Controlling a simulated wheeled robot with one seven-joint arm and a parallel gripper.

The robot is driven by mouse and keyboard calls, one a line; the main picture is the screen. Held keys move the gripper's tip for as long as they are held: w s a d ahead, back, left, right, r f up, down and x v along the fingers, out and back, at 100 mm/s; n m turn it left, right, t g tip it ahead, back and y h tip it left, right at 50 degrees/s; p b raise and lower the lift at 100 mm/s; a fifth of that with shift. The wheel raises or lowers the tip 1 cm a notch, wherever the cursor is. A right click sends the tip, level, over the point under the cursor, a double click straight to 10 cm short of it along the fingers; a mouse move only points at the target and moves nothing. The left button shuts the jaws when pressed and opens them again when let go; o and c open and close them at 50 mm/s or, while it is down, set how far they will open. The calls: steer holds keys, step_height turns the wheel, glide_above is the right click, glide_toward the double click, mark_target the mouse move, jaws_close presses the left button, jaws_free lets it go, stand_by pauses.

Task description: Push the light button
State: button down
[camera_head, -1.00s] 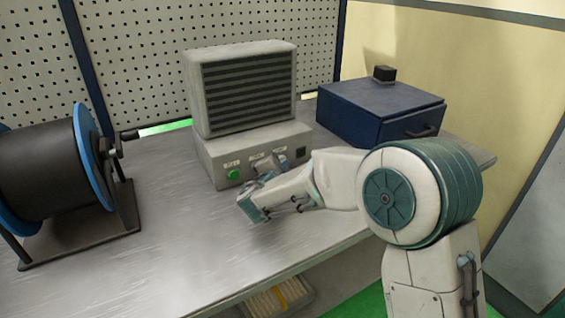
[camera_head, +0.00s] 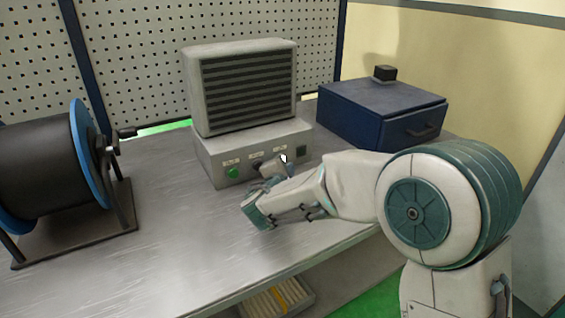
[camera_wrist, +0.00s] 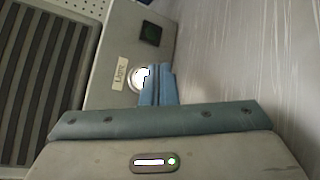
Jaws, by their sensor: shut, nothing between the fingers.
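The light button (camera_wrist: 138,78) is a round, bright white button on the grey control box, beside a label reading "Light" in the wrist view. It also shows as a small bright white spot in the head view (camera_head: 284,158). My gripper (camera_wrist: 159,70) is shut and empty. Its blue-grey fingertips are right at the button and cover one edge of it in the wrist view; I cannot tell whether they touch it. In the head view my gripper (camera_head: 276,168) is in front of the box's lower panel.
The control box (camera_head: 212,155) also has a green button (camera_head: 233,172) and a dark square switch (camera_wrist: 151,33). A louvred grey unit (camera_head: 245,90) sits on top. A black spool (camera_head: 45,170) stands left and a blue drawer box (camera_head: 350,110) behind right. The front table top is clear.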

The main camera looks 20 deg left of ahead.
steer(key=shift+s+d+b, duration=1.15)
steer(key=shift+s+d, duration=0.45)
steer(key=shift+d, duration=0.3)
